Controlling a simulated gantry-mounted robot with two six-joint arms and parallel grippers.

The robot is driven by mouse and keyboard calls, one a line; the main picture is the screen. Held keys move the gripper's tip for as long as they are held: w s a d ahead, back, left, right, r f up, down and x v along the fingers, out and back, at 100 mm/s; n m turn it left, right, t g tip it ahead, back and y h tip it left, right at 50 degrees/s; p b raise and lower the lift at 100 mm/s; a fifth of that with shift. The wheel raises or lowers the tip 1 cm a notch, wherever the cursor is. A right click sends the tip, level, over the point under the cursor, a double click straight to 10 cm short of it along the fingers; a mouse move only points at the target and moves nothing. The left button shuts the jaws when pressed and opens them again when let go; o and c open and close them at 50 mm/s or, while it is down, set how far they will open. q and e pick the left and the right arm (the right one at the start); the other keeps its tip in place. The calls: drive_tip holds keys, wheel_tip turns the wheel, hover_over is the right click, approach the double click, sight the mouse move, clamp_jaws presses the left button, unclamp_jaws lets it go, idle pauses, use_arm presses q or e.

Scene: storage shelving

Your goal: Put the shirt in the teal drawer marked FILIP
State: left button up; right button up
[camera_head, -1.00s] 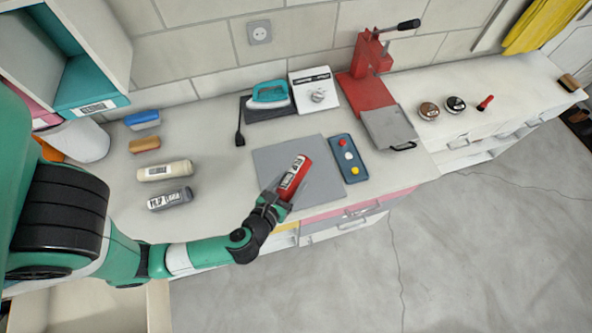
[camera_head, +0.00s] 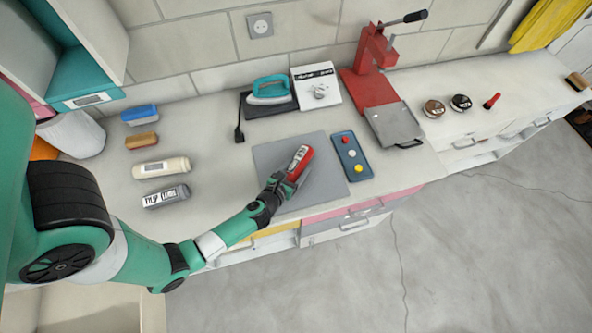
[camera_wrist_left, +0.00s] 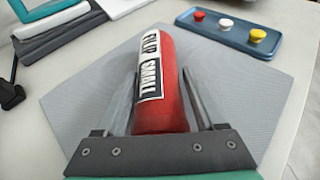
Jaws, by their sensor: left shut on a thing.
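The shirt is a red roll (camera_head: 301,160) on the grey mat; its label reads FILIP SMALL in the left wrist view (camera_wrist_left: 163,85). My left gripper (camera_head: 284,184) is shut on the near part of this roll, with one finger on each side (camera_wrist_left: 165,105). I cannot tell whether the roll still touches the mat. A teal drawer front (camera_head: 85,90) with a white label shows in the shelving at the upper left; its label is too small to read. My right gripper is not in view.
The grey mat (camera_head: 270,155) lies on the white counter. A blue tray (camera_head: 351,158) with red, white and yellow knobs is right of it. Several rolls and brushes lie at the left, a teal iron (camera_head: 270,88) and red press (camera_head: 371,65) behind. Counter drawers (camera_head: 345,215) are below.

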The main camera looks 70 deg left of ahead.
use_arm(q)
drive_tip(key=o, duration=1.5)
drive_tip(key=shift+r, duration=0.25)
drive_tip(key=v, duration=1)
drive_tip(key=shift+s+d, duration=0.2)
drive_tip(key=shift+s+d+r, duration=0.35)
drive_tip(key=shift+s, duration=0.15)
